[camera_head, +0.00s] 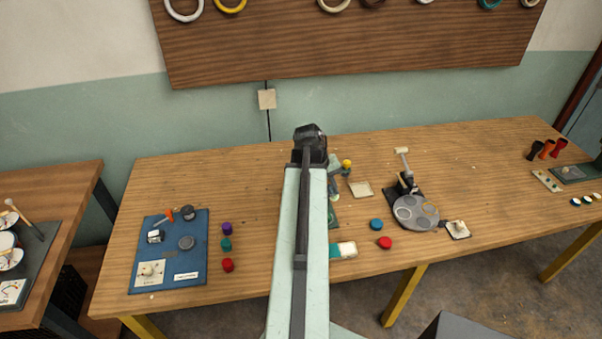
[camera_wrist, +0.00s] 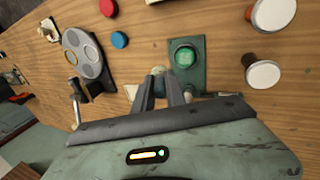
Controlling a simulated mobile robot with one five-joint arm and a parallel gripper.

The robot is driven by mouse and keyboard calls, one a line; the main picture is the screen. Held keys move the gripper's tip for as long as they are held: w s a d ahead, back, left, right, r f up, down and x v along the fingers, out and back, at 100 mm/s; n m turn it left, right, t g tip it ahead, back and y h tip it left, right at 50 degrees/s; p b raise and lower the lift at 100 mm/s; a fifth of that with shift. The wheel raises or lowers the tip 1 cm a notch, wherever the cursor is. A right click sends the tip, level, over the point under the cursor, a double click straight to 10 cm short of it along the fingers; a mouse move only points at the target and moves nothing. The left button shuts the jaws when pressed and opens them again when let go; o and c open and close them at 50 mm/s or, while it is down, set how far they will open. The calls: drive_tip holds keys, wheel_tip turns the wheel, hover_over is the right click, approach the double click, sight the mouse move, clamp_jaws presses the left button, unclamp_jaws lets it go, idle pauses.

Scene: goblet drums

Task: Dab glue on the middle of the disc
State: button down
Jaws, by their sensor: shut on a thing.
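A round green disc (camera_wrist: 185,57) with a paler face sits on a dark green plate (camera_wrist: 187,84) in the wrist view. In the head view only a sliver of the plate (camera_head: 333,216) shows beside my arm. My gripper (camera_wrist: 166,90) is shut on a small pale, rounded thing (camera_wrist: 158,70), mostly hidden between the fingers. Its tip shows just left of the plate in the wrist view; I cannot tell its height above the table or whether it touches anything. In the head view my arm hides most of the gripper (camera_head: 335,178). No glue is clearly visible on the disc.
A grey round tray (camera_head: 415,212) with shallow wells stands right of my arm, near a blue cap (camera_head: 376,224) and a red cap (camera_head: 385,243). Two white-topped drums (camera_wrist: 262,75) stand right of the plate in the wrist view. A blue mat (camera_head: 170,265) lies left.

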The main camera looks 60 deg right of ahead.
sight(329, 184)
drive_tip(key=shift+w, duration=0.25)
drive_tip(key=shift+w, duration=0.15)
drive_tip(key=shift+w+d+r+m, duration=0.1)
drive_tip(key=shift+w+m, duration=0.05)
drive_tip(key=shift+m, duration=0.35)
drive_tip(key=m, duration=0.1)
drive_tip(key=m+p, duration=0.1)
drive_tip(key=m, duration=0.1)
drive_tip(key=m+y, duration=0.1)
drive_tip(key=m, duration=0.1)
drive_tip(key=shift+r+t, duration=0.3)
drive_tip(key=m, duration=0.2)
drive_tip(key=m+p, duration=0.1)
drive_tip(key=shift+r+m, duration=0.2)
drive_tip(key=shift+m, duration=0.2)
drive_tip(key=m, duration=0.3)
drive_tip(key=r+m+p, duration=0.1)
drive_tip(key=m, duration=0.2)
drive_tip(key=shift+h, duration=0.3)
drive_tip(key=m, duration=0.2)
drive_tip(key=r+m, duration=0.1)
drive_tip(key=m, duration=0.2)
drive_tip(key=shift+g, duration=0.4)
drive_tip(key=f+b, duration=0.5)
drive_tip(key=shift+s, duration=0.2)
